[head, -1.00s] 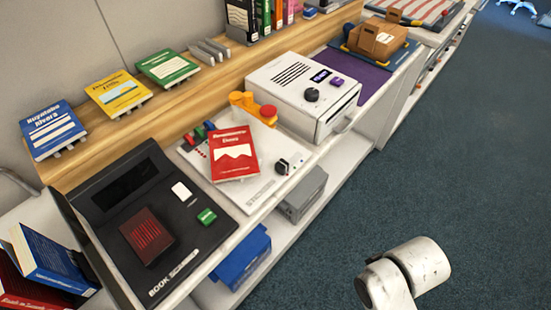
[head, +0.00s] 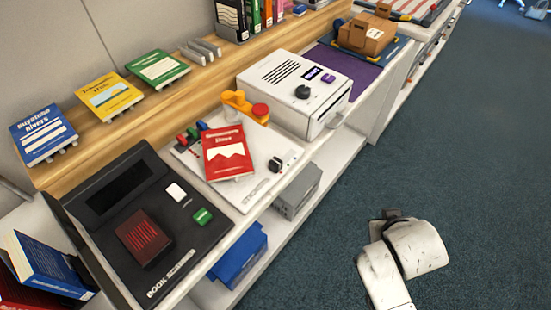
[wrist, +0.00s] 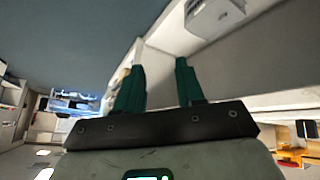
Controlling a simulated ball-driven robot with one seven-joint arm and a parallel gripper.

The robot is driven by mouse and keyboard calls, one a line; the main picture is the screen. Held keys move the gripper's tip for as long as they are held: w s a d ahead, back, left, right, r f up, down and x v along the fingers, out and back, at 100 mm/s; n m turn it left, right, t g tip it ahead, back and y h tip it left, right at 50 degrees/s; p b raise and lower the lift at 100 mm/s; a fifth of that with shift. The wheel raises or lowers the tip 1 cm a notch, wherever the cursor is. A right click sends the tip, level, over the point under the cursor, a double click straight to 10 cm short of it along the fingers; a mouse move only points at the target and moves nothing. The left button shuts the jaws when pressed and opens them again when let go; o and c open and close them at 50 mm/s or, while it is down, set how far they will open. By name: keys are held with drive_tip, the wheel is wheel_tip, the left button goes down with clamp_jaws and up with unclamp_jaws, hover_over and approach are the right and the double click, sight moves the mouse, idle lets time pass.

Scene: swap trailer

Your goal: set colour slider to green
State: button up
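A white panel (head: 258,189) lies on the counter. Near its right edge is a small black knob (head: 275,163), with tiny coloured marks beside it; this looks like the colour slider, but its exact setting is too small to tell. A red book (head: 227,153) lies on the panel and covers its middle. Small red, green and blue pieces (head: 192,134) stand at the panel's back left. My gripper (wrist: 158,68) shows in the wrist view with two green fingers apart and nothing between them. In the head view only my white arm shows, over the floor, well away from the panel.
A black book scanner (head: 185,243) stands left of the panel, and a white machine (head: 292,93) stands right of it. An orange stand with a red button (head: 243,106) is behind the panel. A grey box (head: 297,192) and a blue bin (head: 240,256) sit below. The carpet (head: 460,160) is clear.

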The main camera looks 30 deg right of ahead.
sight(278, 162)
drive_tip(key=shift+o, duration=1.2)
drive_tip(key=w+d+r+m+t+h, duration=0.2)
drive_tip(key=w+d+r+t+h, duration=0.1)
drive_tip(key=r, duration=0.4)
drive_tip(key=shift+w+d+r+h, duration=0.2)
drive_tip(key=shift+w+d+h, duration=0.1)
drive_tip(key=shift+w+d, duration=0.7)
drive_tip(key=w+r+t+h+p, duration=0.15)
drive_tip(key=w+r+t, duration=0.4)
drive_tip(key=r, duration=0.55)
drive_tip(key=w+a+r+n+t+y, duration=0.4)
drive_tip(key=a+n+t+y, duration=0.1)
drive_tip(key=a+t, duration=0.1)
drive_tip(key=w+a+f+n+g+y+p, duration=0.2)
drive_tip(key=a+f+n+g+y, duration=0.55)
drive_tip(key=a+f+y, duration=0.4)
drive_tip(key=shift+m+h, duration=0.45)
drive_tip(key=shift+h, duration=0.15)
drive_tip(key=x, duration=0.3)
drive_tip(key=f+b+x, duration=0.1)
drive_tip(key=x, duration=0.3)
drive_tip(key=s+f+b+x, duration=0.1)
drive_tip(key=x, duration=0.3)
drive_tip(key=shift+f, duration=0.1)
